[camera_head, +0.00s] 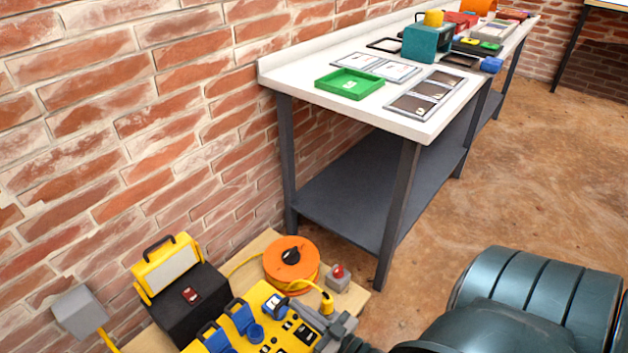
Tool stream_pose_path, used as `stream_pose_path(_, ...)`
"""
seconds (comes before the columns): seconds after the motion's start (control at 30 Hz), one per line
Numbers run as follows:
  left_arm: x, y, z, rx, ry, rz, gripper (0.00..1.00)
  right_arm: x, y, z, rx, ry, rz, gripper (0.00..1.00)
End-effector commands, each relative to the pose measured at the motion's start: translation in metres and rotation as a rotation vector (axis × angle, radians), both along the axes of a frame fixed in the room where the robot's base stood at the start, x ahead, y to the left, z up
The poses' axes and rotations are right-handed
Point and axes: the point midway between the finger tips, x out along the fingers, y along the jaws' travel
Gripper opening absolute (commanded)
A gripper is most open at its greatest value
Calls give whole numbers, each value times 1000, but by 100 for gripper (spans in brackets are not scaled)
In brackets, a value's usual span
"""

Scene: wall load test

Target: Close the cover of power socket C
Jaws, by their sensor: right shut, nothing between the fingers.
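A yellow power panel (262,296) lies at the bottom of the view, cut off by the lower edge. Two blue socket covers, one at the left (211,336) and one in the middle (240,317), stand raised on it. A round blue-and-white socket part (274,305) sits further right. Letters are too small to read, so I cannot tell which socket is C. My right gripper (328,332) is shut and empty at the panel's right edge, close beside a yellow plug-like piece (326,304); whether they touch is unclear. My left gripper is out of view.
An orange cable reel (291,262), a red-button box (338,278) and a black-and-yellow case (180,290) stand around the panel on a wooden board. A grey box (80,311) is at far left. A white-topped workbench (300,72) stands behind, against the brick wall.

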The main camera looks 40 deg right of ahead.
Motion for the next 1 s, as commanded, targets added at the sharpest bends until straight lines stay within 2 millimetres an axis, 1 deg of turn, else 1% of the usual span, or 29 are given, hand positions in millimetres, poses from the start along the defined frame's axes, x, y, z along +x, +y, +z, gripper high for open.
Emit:
stream_pose_path(0.03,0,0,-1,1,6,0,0,-10,-1,-2,0,3,0,0)
stream_pose_path(0.13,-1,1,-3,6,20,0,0,-25,-3,-4,0,2,0,0)
stream_pose_path(0.2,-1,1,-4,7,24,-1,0,-33,-4,-5,1,2,0,0)
stream_pose_path(0.33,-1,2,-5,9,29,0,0,-42,-5,-6,1,0,0,0)
stream_pose_path(0.5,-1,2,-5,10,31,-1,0,-46,-6,-7,1,0,0,0)
stream_pose_path(1.0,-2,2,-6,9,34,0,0,-45,-6,-7,1,0,0,0)
